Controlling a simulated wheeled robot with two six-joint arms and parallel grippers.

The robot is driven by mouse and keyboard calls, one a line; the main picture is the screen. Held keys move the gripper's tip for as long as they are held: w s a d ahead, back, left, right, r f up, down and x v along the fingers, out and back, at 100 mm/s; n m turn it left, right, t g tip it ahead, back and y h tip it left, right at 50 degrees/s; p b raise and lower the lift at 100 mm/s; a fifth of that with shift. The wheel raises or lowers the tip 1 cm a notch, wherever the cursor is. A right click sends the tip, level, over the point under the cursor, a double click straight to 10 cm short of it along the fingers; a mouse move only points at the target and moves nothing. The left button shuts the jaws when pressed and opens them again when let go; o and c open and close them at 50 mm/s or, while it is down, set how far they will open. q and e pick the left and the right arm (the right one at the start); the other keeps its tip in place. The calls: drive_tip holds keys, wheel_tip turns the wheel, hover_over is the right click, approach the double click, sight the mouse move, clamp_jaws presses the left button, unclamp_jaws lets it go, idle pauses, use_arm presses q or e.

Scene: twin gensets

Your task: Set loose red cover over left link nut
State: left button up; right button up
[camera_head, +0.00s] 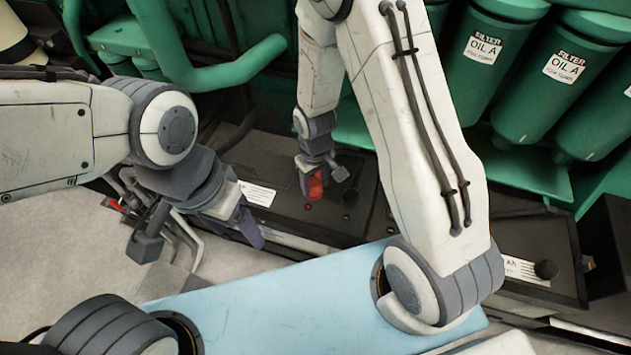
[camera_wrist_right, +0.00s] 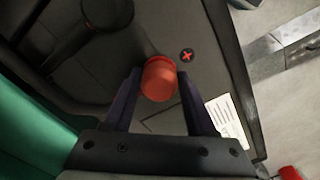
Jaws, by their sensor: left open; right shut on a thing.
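The red cover (camera_head: 315,187) is a small red cap between the fingers of my right gripper (camera_head: 320,180), low over the dark battery top. In the right wrist view the cover (camera_wrist_right: 158,82) sits between the two fingertips, which are shut on it. A small red spot (camera_head: 308,206) also shows below the cover in the head view. My left gripper (camera_head: 198,238) is open and empty, left of the battery. What lies under the cover is hidden.
Black knobs stand on the dark casings, one right of the cover (camera_head: 350,197) and one at far right (camera_head: 545,270). Green filters (camera_head: 500,50) and green pipes (camera_head: 215,70) border the back. A pale blue panel (camera_head: 270,310) lies in front. Another red item (camera_wrist_right: 290,173) shows lower right.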

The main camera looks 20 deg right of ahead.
drive_tip(key=shift+f, duration=0.3)
drive_tip(key=o, duration=1.4)
drive_tip(key=shift+o, duration=0.7)
drive_tip(key=shift+r, duration=0.15)
wheel_tip(320, 180, up, 7)
drive_tip(key=p, duration=0.6)
